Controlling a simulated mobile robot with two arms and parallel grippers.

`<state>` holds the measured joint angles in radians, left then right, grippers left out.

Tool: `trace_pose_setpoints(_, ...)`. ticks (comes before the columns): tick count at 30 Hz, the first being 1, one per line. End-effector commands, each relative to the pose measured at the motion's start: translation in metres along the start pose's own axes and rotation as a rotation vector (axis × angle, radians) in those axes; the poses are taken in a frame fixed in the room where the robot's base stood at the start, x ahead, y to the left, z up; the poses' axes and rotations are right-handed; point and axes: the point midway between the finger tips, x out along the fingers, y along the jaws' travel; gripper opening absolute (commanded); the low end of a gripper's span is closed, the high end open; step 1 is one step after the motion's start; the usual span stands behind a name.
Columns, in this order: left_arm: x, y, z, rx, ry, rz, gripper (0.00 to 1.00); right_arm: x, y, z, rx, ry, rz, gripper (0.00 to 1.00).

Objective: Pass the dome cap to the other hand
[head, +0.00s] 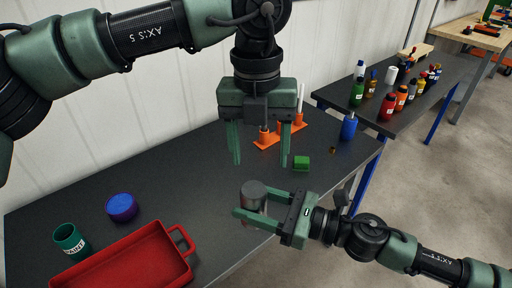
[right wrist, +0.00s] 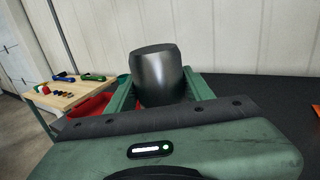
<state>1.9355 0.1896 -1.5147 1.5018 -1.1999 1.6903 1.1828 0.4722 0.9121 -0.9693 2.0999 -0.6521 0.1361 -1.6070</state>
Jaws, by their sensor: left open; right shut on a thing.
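The dome cap (head: 254,197) is a dark grey, rounded cylinder in the head view. My right gripper (head: 258,205) is shut on it, with a finger on each side, and holds it near the table's front edge. In the right wrist view the dome cap (right wrist: 158,75) stands between the two green fingers (right wrist: 160,92). My left gripper (head: 259,150) is above and behind it in the head view, pointing down. Its fingers are wide apart with nothing between them, and it is apart from the cap.
Several bottles stand on another table (head: 440,85). The left-middle tabletop is clear.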

Motion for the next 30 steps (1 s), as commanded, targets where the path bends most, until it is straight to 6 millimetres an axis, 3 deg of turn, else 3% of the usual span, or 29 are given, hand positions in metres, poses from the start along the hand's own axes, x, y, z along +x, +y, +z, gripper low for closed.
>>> trace_pose_setpoints(5, 0.006, 0.008, -0.002, -0.015, -0.008, 0.040, 0.63, 0.000, 0.000, 0.000, 0.000, -0.001, 0.000, 0.06)
trace_pose_setpoints(21, 0.099, 0.010, -0.001, -0.012, -0.007, 0.035, 0.63, 0.000, 0.000, 0.001, 0.000, -0.001, 0.000, 0.06)
trace_pose_setpoints(30, 0.116, 0.010, -0.001, -0.012, -0.008, 0.034, 0.63, 0.000, 0.000, 0.001, 0.000, -0.001, 0.000, 0.06)
